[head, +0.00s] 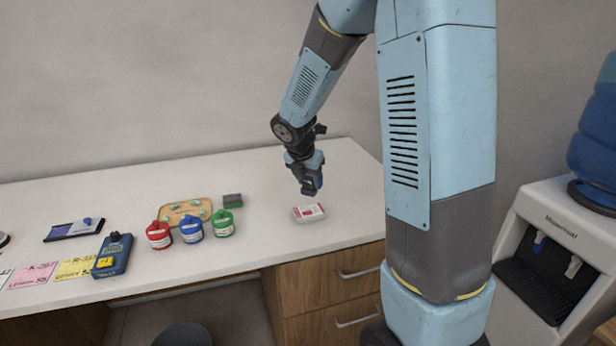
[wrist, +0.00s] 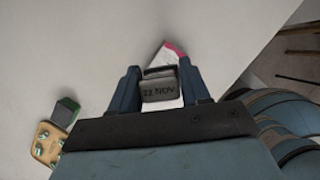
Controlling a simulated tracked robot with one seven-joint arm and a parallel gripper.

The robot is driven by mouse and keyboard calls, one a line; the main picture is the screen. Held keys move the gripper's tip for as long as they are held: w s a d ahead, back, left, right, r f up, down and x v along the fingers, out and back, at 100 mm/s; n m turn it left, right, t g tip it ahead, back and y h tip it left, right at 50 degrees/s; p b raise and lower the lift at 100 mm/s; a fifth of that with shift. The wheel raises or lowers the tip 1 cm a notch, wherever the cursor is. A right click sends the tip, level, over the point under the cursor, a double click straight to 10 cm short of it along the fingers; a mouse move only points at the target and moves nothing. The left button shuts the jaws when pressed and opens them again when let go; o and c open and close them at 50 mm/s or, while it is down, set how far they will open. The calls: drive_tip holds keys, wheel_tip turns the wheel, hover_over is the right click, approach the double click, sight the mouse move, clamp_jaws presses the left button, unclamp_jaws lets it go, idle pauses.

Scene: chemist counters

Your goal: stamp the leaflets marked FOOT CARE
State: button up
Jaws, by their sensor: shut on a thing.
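My gripper (head: 311,188) is shut on a grey date stamp (wrist: 160,92) that reads "22 NOV" in the wrist view. The gripper (wrist: 160,70) points down with one finger on each side of the stamp. A white and pink-red leaflet or small leaflet stack (head: 309,212) lies on the counter just in front of and below the gripper. In the wrist view the leaflet (wrist: 168,54) is partly hidden behind the stamp and fingers. Its wording is too small to read, and I cannot tell whether the stamp touches it.
A dark green-grey block (head: 232,201) and a tan tray with green pieces (head: 185,212) stand left on the white counter (head: 270,235). Red (head: 159,235), blue (head: 191,229) and green (head: 222,223) pots stand nearby. A blue device (head: 113,255) and coloured cards (head: 30,275) lie farther left.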

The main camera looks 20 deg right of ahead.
sight(308, 193)
drive_tip(key=shift+f, duration=2.45)
drive_tip(key=shift+f, duration=0.5)
idle(0.4)
drive_tip(key=shift+r, duration=3.55)
drive_tip(key=shift+a, duration=0.1)
